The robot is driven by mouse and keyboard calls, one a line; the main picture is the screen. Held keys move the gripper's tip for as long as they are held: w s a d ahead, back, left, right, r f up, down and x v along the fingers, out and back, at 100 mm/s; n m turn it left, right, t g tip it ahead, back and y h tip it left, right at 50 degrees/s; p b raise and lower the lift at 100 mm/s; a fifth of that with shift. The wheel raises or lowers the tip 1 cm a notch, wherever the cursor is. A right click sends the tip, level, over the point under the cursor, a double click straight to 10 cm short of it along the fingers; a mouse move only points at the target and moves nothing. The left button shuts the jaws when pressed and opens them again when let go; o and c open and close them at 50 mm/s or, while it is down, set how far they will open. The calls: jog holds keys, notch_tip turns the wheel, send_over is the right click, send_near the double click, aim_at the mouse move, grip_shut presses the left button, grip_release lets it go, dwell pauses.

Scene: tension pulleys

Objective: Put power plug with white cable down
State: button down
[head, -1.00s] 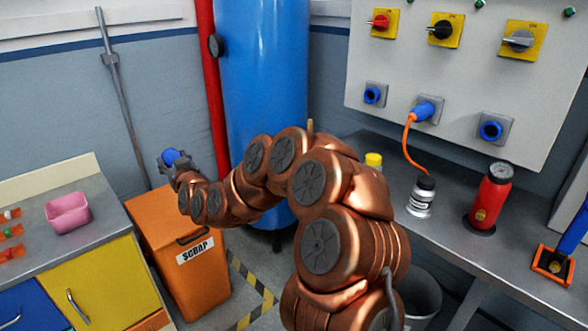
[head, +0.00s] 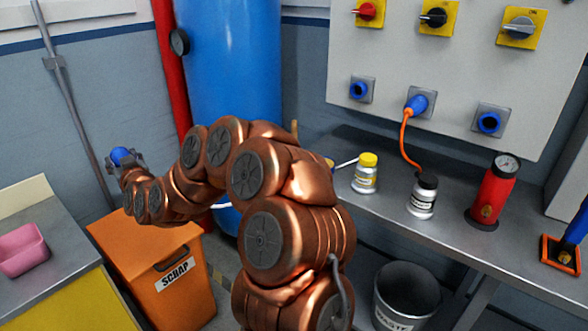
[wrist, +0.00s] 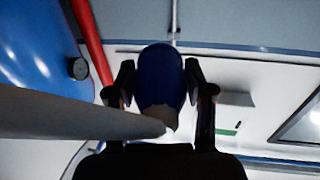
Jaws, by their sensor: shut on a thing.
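The blue power plug (head: 121,155) is held up in the air at the left of the head view, above the orange scrap bin and in front of the wall. My gripper (head: 124,161) is shut on it. In the wrist view the plug (wrist: 160,78) sits between the two dark fingers, and its thick white cable (wrist: 75,115) runs off to the left. In the head view, parts of a white cable (head: 346,162) show behind my copper arm, near the workbench edge. Most of the cable is hidden.
An orange scrap bin (head: 150,255) stands below my gripper. The workbench (head: 450,225) at right holds a yellow-capped bottle (head: 366,175), a black-capped bottle (head: 423,196) and a red cylinder (head: 495,190). An orange-cable plug (head: 417,105) is in the middle wall socket.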

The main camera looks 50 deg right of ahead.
jog(key=s+d+f+m+g+h+b, duration=0.1)
jog(key=s+d+m+g+h+b, duration=0.25)
jog(key=s+d+h, duration=0.65)
jog(key=s+d+f+m+g+h+b, duration=0.1)
jog(key=s+d+m+g+b, duration=0.35)
jog(key=d, duration=1.25)
jog(key=s+d+f+m+g+h+b, duration=0.2)
jog(key=s+d+m+g, duration=0.4)
jog(key=s, duration=0.7)
jog(key=s+d+f+m+g+h+b, duration=0.25)
jog(key=s+d, duration=0.45)
jog(key=s, duration=0.5)
jog(key=shift+n+g, duration=0.35)
jog(key=w+d, duration=0.6)
jog(key=w+d+b, duration=0.1)
jog(key=w+d, duration=0.2)
jog(key=shift+w+d+f, duration=0.15)
jog(key=shift+d+f, duration=0.25)
jog(key=shift+w+d, duration=0.5)
jog(key=shift+d, duration=0.05)
jog(key=shift+f+b, duration=0.15)
jog(key=shift+b, duration=0.15)
jog(key=shift+f+b, duration=0.55)
jog(key=shift+f, duration=1)
jog(key=shift+f, duration=0.65)
